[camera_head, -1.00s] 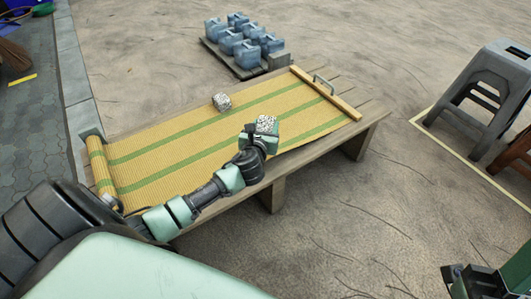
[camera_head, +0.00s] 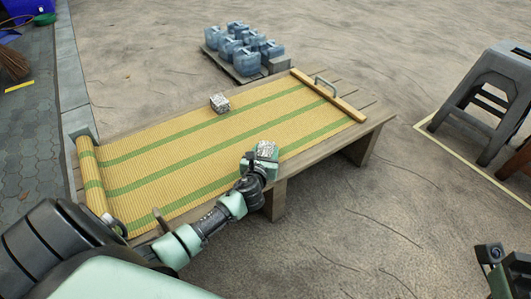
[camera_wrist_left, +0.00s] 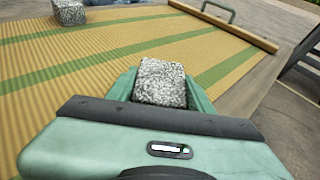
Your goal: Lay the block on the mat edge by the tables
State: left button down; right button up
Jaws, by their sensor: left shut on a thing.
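My left gripper (camera_head: 262,156) is shut on a speckled grey-white block (camera_head: 266,148). In the left wrist view the block (camera_wrist_left: 160,82) sits between the green fingers. The gripper is over the near long edge of the yellow mat with green stripes (camera_head: 170,160); I cannot tell whether the block touches the mat. A second speckled block (camera_head: 219,102) rests at the mat's far edge, and it also shows in the left wrist view (camera_wrist_left: 69,12). My right gripper (camera_head: 490,262) is at the lower right, away from the mat, its opening unclear.
The mat lies on a low wooden table (camera_head: 370,130), rolled up at its left end. A wooden bar (camera_head: 330,97) crosses its right end. Blue jugs (camera_head: 243,60) stand on a pallet behind. A grey stool (camera_head: 490,100) is at the right. Open ground lies between table and stool.

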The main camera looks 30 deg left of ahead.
pick_arm(q)
jog(key=c, duration=0.6)
grip_release()
jog(key=shift+f, duration=0.1)
